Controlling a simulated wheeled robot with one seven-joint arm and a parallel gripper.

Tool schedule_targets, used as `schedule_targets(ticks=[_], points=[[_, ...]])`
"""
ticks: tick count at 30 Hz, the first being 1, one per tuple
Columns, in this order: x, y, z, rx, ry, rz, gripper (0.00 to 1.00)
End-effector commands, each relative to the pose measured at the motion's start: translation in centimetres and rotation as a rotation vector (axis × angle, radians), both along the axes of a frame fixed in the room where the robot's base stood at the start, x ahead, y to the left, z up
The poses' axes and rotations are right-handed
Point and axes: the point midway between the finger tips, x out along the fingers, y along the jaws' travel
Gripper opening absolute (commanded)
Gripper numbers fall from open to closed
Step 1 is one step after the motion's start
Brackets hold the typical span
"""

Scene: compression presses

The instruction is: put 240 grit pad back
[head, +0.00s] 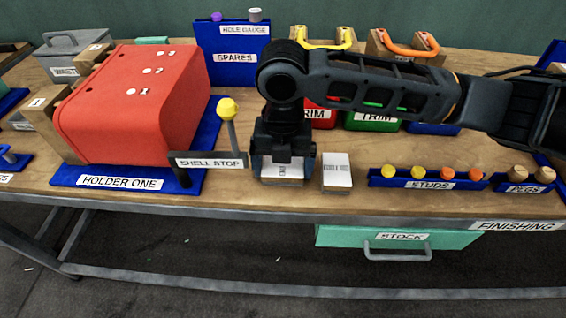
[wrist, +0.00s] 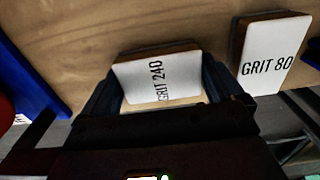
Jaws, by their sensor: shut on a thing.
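The 240 grit pad (wrist: 155,80) is a block with a white top lettered GRIT 240. My gripper (wrist: 165,92) is shut on it, with a dark finger at each side in the wrist view. In the head view my gripper (head: 284,168) points down near the table's front edge, and the pad's lower part (head: 282,171) shows between the fingers. I cannot tell whether the pad touches the table. The GRIT 80 pad (wrist: 272,52) lies beside it to the right, apart from my gripper, and shows in the head view (head: 337,172).
A yellow-knobbed post labelled SHELL STOP (head: 229,125) stands close left of my gripper, beside the red shell (head: 135,105) on HOLDER ONE (head: 125,180). The blue STUDS rack (head: 428,182) and PEGS rack (head: 525,188) line the front right. Bins stand behind my arm.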

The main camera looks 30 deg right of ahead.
Motion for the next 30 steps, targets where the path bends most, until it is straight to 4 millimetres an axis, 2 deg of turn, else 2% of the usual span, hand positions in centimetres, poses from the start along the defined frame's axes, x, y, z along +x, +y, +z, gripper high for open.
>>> schedule_targets(ticks=[2,9,14,24,30], points=[[0.0,0.0,-0.1,0.000,0.000,0.000,1.00],[0.0,0.0,0.1,0.000,0.000,0.000,1.00],[0.0,0.0,1.2,-0.001,-0.002,0.001,1.00],[0.0,0.0,7.8,-0.001,-0.003,0.003,1.00],[0.0,0.1,10.9,0.000,-0.001,0.002,1.00]])
